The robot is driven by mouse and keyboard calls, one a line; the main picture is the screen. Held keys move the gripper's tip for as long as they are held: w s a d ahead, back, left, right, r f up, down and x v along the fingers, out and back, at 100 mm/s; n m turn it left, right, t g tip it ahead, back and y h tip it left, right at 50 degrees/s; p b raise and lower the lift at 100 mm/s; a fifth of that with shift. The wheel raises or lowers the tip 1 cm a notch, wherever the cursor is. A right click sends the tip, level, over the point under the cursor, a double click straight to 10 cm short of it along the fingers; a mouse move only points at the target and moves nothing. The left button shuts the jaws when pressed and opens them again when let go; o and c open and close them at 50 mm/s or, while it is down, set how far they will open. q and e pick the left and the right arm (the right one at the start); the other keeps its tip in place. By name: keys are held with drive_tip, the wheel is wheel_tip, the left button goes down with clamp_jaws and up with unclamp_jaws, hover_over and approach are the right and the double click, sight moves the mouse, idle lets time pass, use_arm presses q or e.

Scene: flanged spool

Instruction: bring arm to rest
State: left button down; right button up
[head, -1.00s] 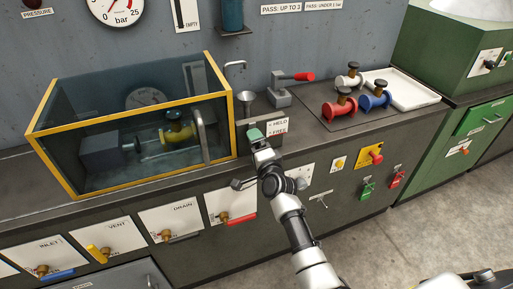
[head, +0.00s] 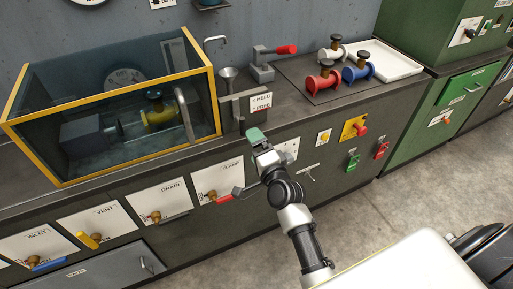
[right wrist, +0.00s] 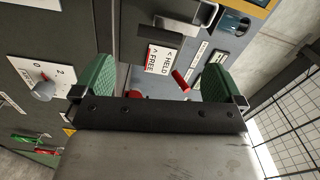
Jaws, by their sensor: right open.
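My right arm reaches up from the bottom of the head view. Its gripper (head: 256,136) has green fingertips and hangs in front of the bench edge, below the HELD/FREE plate (head: 261,102). In the right wrist view the two green fingers (right wrist: 158,85) stand wide apart with nothing between them. The HELD/FREE plate (right wrist: 163,59) and a red handle (right wrist: 181,80) show beyond the gap. My left gripper is not in view.
A yellow-framed glass tank (head: 215,105) holds a yellow spool (head: 158,117). Red (head: 322,83), blue (head: 357,70) and white (head: 331,51) spools stand on a mat beside a white tray (head: 400,67). Valve levers line the bench front. Open floor (head: 370,200) lies right.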

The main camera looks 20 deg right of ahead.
idle(0.4)
drive_tip(key=s+a+f+n+g, duration=0.1)
drive_tip(key=s+f+n+g, duration=0.3)
drive_tip(key=f, duration=0.7)
drive_tip(key=s+a+f+n+g+y, duration=0.1)
drive_tip(key=s+f+n+g, duration=0.15)
drive_tip(key=s+f, duration=0.65)
drive_tip(key=s+a+f+n+g, duration=0.1)
drive_tip(key=s+f+n+g, duration=0.2)
drive_tip(key=f, duration=1.1)
drive_tip(key=s+d+f+n+g, duration=0.1)
drive_tip(key=s+f, duration=0.4)
drive_tip(key=s, duration=0.5)
drive_tip(key=s+d+f+n+g+h, duration=0.1)
drive_tip(key=s+f+n+g, duration=0.3)
drive_tip(key=s, duration=0.6)
drive_tip(key=s+d+f+n+g, duration=0.2)
drive_tip(key=s+f, duration=0.4)
drive_tip(key=s, duration=0.4)
drive_tip(key=shift+s+d+n+h, duration=0.35)
drive_tip(key=shift+d+n, duration=0.2)
drive_tip(key=shift+n, duration=0.5)
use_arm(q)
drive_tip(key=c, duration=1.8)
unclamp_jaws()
use_arm(e)
drive_tip(key=shift+g, duration=0.25)
